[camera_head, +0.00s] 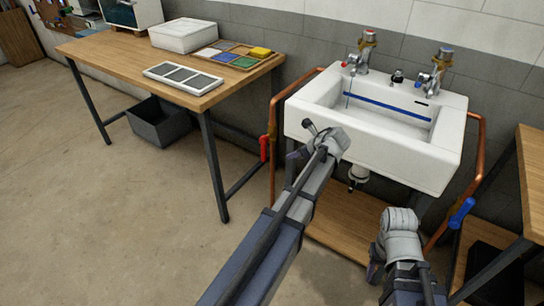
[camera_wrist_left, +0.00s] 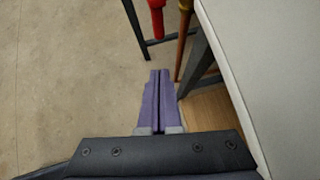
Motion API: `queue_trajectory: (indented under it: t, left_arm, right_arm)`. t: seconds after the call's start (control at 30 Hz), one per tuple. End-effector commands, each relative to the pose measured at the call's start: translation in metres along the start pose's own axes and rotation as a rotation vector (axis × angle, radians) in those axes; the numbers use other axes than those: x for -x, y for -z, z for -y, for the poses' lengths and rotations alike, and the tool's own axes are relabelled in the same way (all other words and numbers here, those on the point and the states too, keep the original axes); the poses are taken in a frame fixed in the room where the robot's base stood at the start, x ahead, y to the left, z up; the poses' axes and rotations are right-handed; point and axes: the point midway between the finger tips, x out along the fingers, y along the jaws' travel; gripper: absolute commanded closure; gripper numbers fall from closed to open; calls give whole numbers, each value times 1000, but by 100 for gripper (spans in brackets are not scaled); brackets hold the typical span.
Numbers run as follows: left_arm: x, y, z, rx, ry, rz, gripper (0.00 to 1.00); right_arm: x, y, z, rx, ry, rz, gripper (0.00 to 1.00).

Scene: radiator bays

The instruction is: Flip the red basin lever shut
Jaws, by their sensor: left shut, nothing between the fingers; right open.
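The red basin lever (camera_head: 264,149) is on the copper pipe (camera_head: 272,180) at the basin's left side. In the head view it looks upright, just left of the pipe. It also shows at the top of the left wrist view (camera_wrist_left: 156,18), beside the pipe (camera_wrist_left: 184,30); its exact angle is unclear. My left gripper (camera_head: 291,165) is in front of the basin's left corner, partly hidden by its own arm. Its purple fingers (camera_wrist_left: 158,85) are together and empty, pointing toward the lever but apart from it. My right gripper (camera_head: 374,270) is low at the right, open, its fingers mostly hidden.
The white basin (camera_head: 400,155) stands close on the right of my left gripper. A blue lever (camera_head: 461,213) is on the right-hand pipe. A wooden table (camera_head: 110,57) with trays stands at the left, its dark leg (camera_head: 213,170) near the red lever. Open floor lies at the front left.

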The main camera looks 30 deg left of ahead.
Motion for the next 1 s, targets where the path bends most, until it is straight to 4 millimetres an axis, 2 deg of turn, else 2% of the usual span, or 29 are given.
queue_trajectory:
  t: [0.27, 0.37, 0.83, 0.9, 1.0]
  left_arm:
    - [-6, 2, 0, 2, 0, -1, 100]
    - [-20, 4, 0, 4, -1, -1, 100]
    - [-108, 4, 1, 4, -1, -1, 100]
    - [-111, -10, 1, 4, -2, -1, 100]
    - [-119, -18, 1, 4, 0, -1, 100]
  right_arm:
    - [-5, 0, 0, 0, -1, 0, 50]
    - [-16, 1, 1, 1, -2, 0, 50]
    - [-79, 5, 5, 4, -12, -1, 50]
    - [-70, 4, 4, 4, -12, -1, 50]
    - [-70, 4, 4, 4, -12, -1, 50]
